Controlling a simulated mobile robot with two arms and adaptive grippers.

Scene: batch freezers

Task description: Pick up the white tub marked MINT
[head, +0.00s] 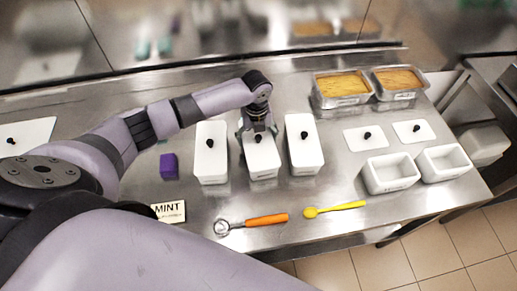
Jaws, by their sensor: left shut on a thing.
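Three white lidded tubs with black knobs stand in a row at the middle of the steel table. My left gripper (257,127) comes down over the back end of the middle tub (262,160) and is shut on it. The left tub (211,155) and the right tub (304,147) stand on either side, apart from it. A card reading MINT (168,211) lies at the front left; any marking on the tubs is too small to read. I cannot tell whether the middle tub is off the table. My right gripper is not in view.
A purple block (169,166) sits left of the tubs. An orange-handled scoop (252,221) and a yellow spoon (335,209) lie in front. Open white tubs (391,174), loose lids (365,138) and metal pans (343,88) are at the right.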

